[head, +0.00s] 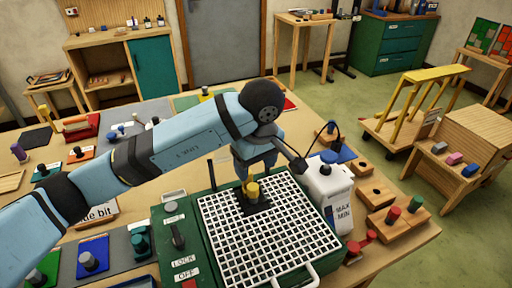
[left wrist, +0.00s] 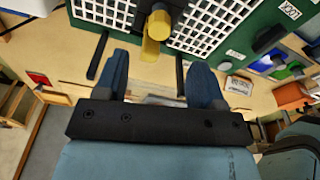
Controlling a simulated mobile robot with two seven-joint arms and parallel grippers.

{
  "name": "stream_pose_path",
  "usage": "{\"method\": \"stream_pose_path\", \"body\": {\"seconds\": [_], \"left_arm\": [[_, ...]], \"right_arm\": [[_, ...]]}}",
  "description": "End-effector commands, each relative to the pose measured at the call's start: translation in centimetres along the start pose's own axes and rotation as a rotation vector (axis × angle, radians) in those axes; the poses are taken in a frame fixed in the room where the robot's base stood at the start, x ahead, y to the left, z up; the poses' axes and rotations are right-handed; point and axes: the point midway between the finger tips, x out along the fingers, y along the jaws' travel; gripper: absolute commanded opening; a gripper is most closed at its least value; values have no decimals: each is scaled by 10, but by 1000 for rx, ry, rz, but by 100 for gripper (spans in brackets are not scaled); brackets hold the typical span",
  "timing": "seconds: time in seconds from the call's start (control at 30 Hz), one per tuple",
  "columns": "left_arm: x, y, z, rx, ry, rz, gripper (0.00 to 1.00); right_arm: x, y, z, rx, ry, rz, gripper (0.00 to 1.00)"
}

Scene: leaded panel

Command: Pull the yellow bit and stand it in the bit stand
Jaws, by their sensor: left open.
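The yellow bit (head: 252,191) stands upright on a dark mount on the white grid top (head: 285,240) of a green machine. My left gripper (head: 254,165) is above and just behind it, open and empty. In the left wrist view the yellow bit (left wrist: 157,27) shows beyond the open fingertips (left wrist: 158,62), roughly centred between them and apart from both. Wooden blocks with holes stand at the right of the table; one (head: 377,193) has an empty hole, and a red peg (head: 392,215) and a green peg (head: 414,203) stand beside it. Which one is the bit stand is unclear. My right gripper is out of view.
A white bottle (head: 328,190) marked MAX and MIN stands close right of the grid, with a dark cable above it. A control panel with LOCK and OFF labels (head: 180,250) is left of the grid. Several coloured pads with knobs cover the table's left.

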Motion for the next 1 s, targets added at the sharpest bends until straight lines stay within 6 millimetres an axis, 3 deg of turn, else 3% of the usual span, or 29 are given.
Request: {"method": "stream_pose_path", "body": {"seconds": [0.2, 0.4, 0.6, 0.87, 1.0], "left_arm": [[43, -1, 1, -2, -4, -3, 63], [72, 0, 1, -1, -3, -1, 63], [85, 0, 0, -1, -2, 0, 63], [86, 0, 0, 0, -2, 0, 63], [86, 0, 1, 0, -2, 0, 35]], "right_arm": [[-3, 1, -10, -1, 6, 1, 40], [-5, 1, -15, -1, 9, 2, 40], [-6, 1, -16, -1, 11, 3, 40], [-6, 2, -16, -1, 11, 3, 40], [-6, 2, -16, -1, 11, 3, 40]]}}
